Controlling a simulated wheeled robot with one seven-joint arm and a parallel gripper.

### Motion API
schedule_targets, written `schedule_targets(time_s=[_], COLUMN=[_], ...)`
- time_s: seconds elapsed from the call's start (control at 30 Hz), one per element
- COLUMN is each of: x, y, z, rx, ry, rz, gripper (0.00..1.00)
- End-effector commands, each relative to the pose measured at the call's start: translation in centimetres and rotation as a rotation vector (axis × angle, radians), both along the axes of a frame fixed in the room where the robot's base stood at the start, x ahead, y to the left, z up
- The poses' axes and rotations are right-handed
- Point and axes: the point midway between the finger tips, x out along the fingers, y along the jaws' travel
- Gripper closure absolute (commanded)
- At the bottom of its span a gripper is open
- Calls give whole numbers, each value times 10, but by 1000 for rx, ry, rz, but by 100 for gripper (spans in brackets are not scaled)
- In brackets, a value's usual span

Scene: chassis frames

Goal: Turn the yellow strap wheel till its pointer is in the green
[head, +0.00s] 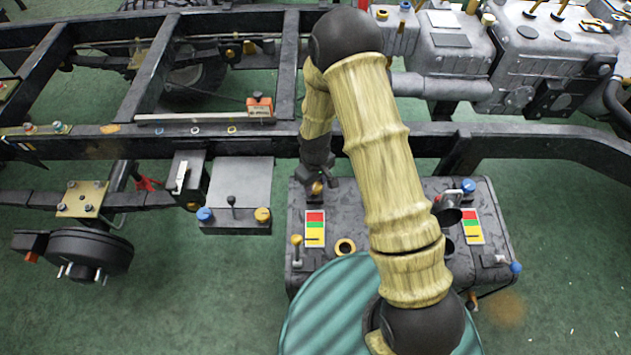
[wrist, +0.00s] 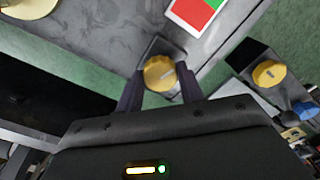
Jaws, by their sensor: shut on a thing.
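The yellow strap wheel (wrist: 160,73) is a small round knob on a grey bracket at the side of the dark grey tank (head: 370,205). A pale pointer line runs across its face, slightly tilted. My gripper (wrist: 160,86) is shut on the wheel, one dark finger on each side. In the head view my gripper (head: 317,160) reaches down to the wheel (head: 317,188) at the tank's far edge, and the wheel is mostly hidden there. A red, green and yellow plate (head: 315,228) is on the tank nearby. I cannot tell which colour the pointer is at.
A grey box (head: 240,185) with a yellow knob (head: 262,214) and a blue cap (head: 205,214) stands to the left. A dark chassis rail (head: 250,140) runs just behind the wheel. A green striped drum (head: 325,310) is in front. Green floor shows between them.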

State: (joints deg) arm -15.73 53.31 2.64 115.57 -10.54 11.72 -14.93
Motion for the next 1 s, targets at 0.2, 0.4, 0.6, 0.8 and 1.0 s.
schedule_targets(time_s=[0.2, 0.4, 0.6, 0.8, 1.0], x=[3, 3, 3, 3, 3], y=[2, 6, 4, 3, 2], z=[1, 1, 1, 1, 1], rx=[1, 1, 2, 3, 3], ry=[-11, -12, -12, -11, -9], rz=[-92, -222, -376, -500, -567], gripper=[86, 86, 86, 86, 86])
